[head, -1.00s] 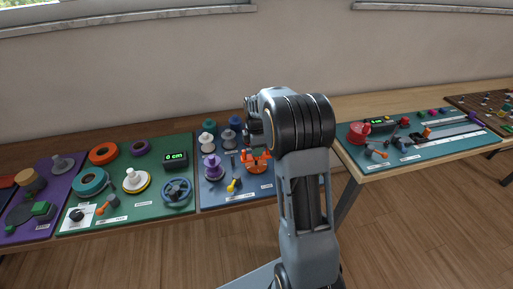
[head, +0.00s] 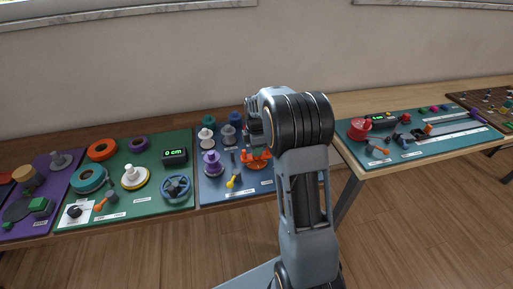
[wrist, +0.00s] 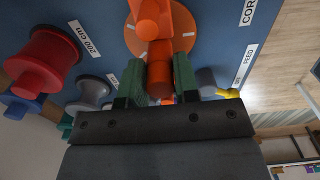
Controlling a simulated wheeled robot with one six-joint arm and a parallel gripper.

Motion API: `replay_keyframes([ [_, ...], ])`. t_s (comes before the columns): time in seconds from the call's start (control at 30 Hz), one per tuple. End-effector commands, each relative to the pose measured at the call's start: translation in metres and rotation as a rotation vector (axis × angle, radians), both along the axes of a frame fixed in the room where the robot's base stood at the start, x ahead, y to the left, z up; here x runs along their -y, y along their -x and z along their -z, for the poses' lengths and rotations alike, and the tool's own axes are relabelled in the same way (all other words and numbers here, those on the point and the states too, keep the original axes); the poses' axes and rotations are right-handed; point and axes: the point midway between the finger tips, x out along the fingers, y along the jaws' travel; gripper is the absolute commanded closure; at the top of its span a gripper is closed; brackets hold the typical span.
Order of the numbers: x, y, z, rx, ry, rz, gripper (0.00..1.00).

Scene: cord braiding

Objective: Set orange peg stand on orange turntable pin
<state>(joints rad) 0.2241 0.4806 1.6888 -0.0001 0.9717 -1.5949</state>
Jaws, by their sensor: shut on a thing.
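My gripper (wrist: 160,92) points down over the blue board and is shut on an orange peg stand (wrist: 160,75), whose rounded post lies between the dark green fingertips in the wrist view. The orange turntable (wrist: 183,45) is a round disc right by the held stand, with white marks near its rim. In the head view the orange parts (head: 257,158) overlap at the right of the blue board, partly behind my arm. Whether the stand sits on the turntable's pin is hidden.
The blue board (head: 215,189) also carries a purple spool (head: 212,163), white and grey spools, and a yellow piece (head: 234,181). In the wrist view a red spool (wrist: 45,60) stands left. A green board (head: 150,203) lies left of it, and a teal board (head: 425,152) lies on a separate table.

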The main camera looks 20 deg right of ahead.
Motion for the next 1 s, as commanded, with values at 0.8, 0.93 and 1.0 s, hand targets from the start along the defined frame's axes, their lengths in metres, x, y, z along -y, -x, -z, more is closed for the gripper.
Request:
replay_keyframes([
  [0.8, 0.0, 0.0, 0.013, 0.0, 0.0, 0.0, 0.41],
  [0.93, 0.0, 0.0, 0.013, -0.001, 0.0, 0.0, 0.41],
  [1.0, 0.0, 0.0, 0.013, -0.001, 0.0, 0.0, 0.41],
])
